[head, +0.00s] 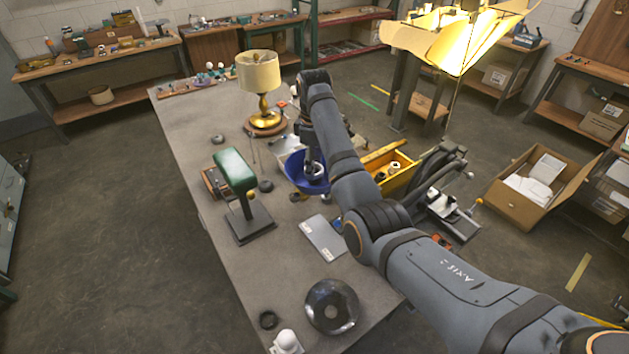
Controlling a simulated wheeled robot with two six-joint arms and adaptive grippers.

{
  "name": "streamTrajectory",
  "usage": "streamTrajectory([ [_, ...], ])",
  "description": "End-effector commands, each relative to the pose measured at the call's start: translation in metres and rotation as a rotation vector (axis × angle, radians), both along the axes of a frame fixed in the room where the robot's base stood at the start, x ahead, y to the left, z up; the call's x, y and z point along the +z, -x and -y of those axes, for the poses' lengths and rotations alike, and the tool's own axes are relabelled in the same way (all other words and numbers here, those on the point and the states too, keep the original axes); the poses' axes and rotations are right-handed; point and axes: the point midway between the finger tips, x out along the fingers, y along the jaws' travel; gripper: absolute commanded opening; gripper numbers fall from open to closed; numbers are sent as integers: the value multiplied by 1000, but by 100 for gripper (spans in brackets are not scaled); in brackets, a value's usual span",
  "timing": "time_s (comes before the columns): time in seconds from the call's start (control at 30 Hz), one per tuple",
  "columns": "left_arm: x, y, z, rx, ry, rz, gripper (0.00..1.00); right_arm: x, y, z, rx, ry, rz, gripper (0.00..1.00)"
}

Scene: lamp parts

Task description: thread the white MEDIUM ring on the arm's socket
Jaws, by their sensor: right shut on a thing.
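My right gripper (312,168) points down into the blue bowl (293,172) on the bench, at the end of my dark grey arm. It is shut on a small pale thing at its fingertips, too small and covered to make out. I cannot tell whether this is the white medium ring. A green-topped lamp (234,170) with a dark square base stands left of the bowl. I cannot tell which part is the arm's socket. My left gripper is not in view.
A yellow tray (398,178) with small parts lies to the right.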

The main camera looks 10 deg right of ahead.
Motion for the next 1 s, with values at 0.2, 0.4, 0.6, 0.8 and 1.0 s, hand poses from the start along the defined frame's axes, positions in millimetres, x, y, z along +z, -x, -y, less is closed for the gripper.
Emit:
streamTrajectory([
  [0.2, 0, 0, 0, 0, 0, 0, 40, 0, 1, 1, 0, 0, 0, 34],
  [0.4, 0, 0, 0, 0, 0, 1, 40, 0, 1, 1, 0, 0, 0, 34],
  [0.6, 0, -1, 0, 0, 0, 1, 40, -4, 1, 1, 0, 0, -1, 34],
  [0.8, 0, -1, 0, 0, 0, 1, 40, -7, 1, 1, 0, 0, -1, 34],
  [1.0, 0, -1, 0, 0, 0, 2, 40, -11, 1, 1, 0, 0, 0, 34],
])
